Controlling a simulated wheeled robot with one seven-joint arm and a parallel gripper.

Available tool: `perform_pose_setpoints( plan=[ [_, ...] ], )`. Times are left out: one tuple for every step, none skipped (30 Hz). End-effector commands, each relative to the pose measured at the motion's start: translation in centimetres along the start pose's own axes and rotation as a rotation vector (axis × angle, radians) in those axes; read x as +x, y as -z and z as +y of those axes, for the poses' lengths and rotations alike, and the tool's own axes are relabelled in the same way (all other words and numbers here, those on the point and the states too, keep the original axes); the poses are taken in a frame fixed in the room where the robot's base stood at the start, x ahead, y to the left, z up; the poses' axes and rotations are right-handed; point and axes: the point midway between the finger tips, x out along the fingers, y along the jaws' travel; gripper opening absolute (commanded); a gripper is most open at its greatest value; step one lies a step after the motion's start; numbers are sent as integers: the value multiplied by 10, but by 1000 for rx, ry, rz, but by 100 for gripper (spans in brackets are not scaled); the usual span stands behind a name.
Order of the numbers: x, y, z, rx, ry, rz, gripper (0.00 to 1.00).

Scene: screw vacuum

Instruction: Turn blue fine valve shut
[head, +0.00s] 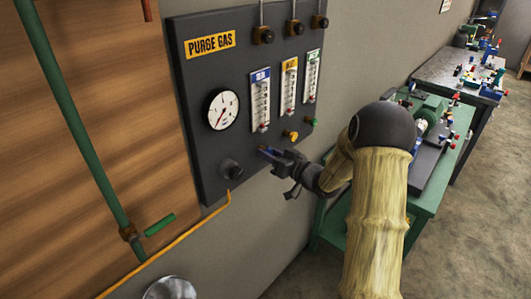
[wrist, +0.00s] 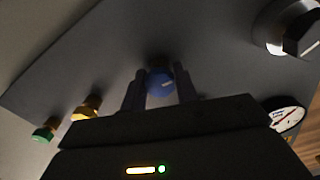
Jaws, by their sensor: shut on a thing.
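The blue fine valve (wrist: 160,84) is a small round blue knob on the dark purge gas panel (head: 190,80). My gripper (wrist: 160,92) is shut on it, with one finger on each side of the knob. In the head view my gripper (head: 268,153) reaches the lower part of the panel from the right, and its fingers mostly hide the blue knob there. A pale mark shows on the knob's face in the wrist view.
A yellow knob (head: 291,135) and a green knob (head: 312,122) sit close to the right of my gripper. A large black knob (head: 231,169) is to its left. A gauge (head: 222,109) and flow tubes are above. A green bench (head: 430,190) stands at right.

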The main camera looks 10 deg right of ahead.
Motion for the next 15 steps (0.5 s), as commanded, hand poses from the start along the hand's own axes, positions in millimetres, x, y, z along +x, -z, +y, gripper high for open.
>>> perform_pose_setpoints(
  plan=[
    [-2,-6,1,8,-3,-12,7],
    [-2,-6,1,8,-3,-12,7],
    [-2,-6,1,8,-3,-12,7],
    [-2,-6,1,8,-3,-12,7],
    [-2,-6,1,8,-3,-12,7],
    [-1,-6,1,8,-2,-12,7],
    [-1,-6,1,8,-2,-12,7],
    [-1,-6,1,7,-2,-12,7],
    [-1,-6,0,7,-2,-12,36],
    [-1,-6,0,7,-2,-12,42],
    [-1,-6,0,7,-2,-11,48],
    [-1,-5,0,6,-1,-9,52],
    [-1,-4,0,5,-1,-8,52],
    [-1,-4,0,4,-1,-8,52],
    [-1,-3,0,4,-1,-7,52]
  ],
)
